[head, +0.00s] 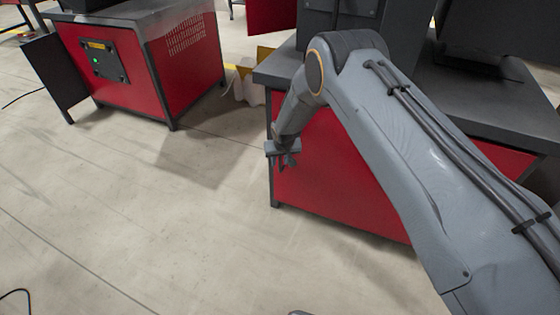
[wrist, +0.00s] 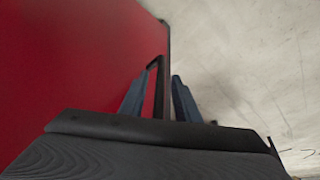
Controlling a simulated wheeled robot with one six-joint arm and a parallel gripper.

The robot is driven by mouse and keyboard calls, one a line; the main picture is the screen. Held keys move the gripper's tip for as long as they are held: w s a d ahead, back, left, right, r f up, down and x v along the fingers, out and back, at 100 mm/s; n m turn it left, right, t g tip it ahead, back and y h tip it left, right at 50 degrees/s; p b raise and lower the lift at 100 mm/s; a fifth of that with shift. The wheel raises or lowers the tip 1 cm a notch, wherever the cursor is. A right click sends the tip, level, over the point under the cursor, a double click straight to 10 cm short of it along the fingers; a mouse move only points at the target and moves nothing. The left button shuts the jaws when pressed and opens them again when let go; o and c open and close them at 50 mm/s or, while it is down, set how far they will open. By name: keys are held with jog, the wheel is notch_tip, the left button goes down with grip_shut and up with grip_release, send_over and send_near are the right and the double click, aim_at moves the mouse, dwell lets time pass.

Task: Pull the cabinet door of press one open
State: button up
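The red cabinet (head: 335,185) under the dark-topped bench stands at the centre right in the head view. Its red front panel, which looks like the door (wrist: 70,70), fills the left of the wrist view. A dark handle bar (wrist: 159,70) stands out near the panel's right edge. My gripper (head: 284,160) is at the cabinet's left corner in the head view. In the wrist view my gripper (wrist: 161,76) has its two bluish fingers apart, one on each side of the handle bar. I cannot tell whether either finger touches it. The panel looks flush with the cabinet, though my arm hides part of it.
Another red cabinet (head: 135,70) with a dark top and a green-lit control panel (head: 104,61) stands at the upper left. A pale object (head: 245,85) lies on the floor between the cabinets. The concrete floor (head: 130,220) at left and front is clear, apart from a black cable (head: 20,292).

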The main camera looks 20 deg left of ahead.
grip_shut()
dwell(0.3)
